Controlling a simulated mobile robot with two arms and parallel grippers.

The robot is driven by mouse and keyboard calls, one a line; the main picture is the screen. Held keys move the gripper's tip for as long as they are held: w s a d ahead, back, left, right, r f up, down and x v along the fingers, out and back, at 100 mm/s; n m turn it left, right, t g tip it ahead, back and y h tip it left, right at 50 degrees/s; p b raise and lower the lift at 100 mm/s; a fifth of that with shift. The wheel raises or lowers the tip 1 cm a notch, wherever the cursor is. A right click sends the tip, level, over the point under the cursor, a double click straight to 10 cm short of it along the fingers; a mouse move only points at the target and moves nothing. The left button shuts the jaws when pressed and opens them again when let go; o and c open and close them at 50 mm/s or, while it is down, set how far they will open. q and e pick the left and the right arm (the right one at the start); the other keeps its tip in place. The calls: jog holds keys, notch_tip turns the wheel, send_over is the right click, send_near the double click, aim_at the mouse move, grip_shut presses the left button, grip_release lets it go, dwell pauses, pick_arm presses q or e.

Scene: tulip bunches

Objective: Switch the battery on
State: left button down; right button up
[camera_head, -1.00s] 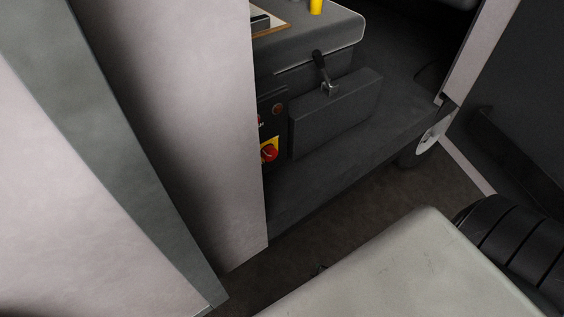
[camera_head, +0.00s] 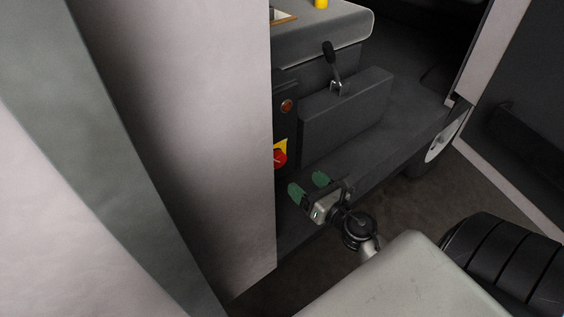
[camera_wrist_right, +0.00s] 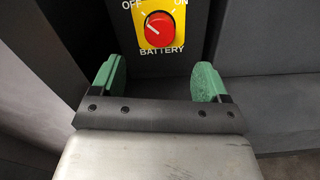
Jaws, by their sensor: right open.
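The battery switch is a red rotary knob (camera_wrist_right: 159,29) on a yellow plate (camera_wrist_right: 179,42) marked OFF at upper left, ON at upper right and BATTERY below. The knob's exact setting is hard to tell. In the head view the red knob (camera_head: 280,158) shows on a dark panel, partly hidden by a pale wall. My right gripper (camera_head: 308,185) is open and empty, its green fingers in front of and below the switch. In the right wrist view the fingers (camera_wrist_right: 160,78) stand apart on either side below the knob, not touching it. My left gripper is not in view.
A pale upright panel (camera_head: 200,130) stands close to the left of the switch. A dark box (camera_head: 346,112) with a black-handled lever (camera_head: 331,62) is to its right. Dark floor (camera_head: 400,205) is clear at right.

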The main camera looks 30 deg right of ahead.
aim_at(281, 161)
jog(key=w, duration=0.3)
jog(key=w+p, duration=0.1)
jog(key=w, duration=0.4)
jog(key=shift+w+a, duration=0.35)
jog(key=shift+w, duration=0.05)
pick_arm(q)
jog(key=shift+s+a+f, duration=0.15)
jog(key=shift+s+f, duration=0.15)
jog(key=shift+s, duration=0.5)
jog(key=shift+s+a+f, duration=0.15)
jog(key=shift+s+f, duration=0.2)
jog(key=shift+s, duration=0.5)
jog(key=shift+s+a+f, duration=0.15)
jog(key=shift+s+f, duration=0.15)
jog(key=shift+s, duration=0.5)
pick_arm(e)
jog(key=shift+w+a, duration=0.1)
jog(key=shift+w, duration=0.55)
jog(key=shift+c, duration=0.4)
jog(key=c, duration=0.9)
jog(key=shift+o, duration=0.2)
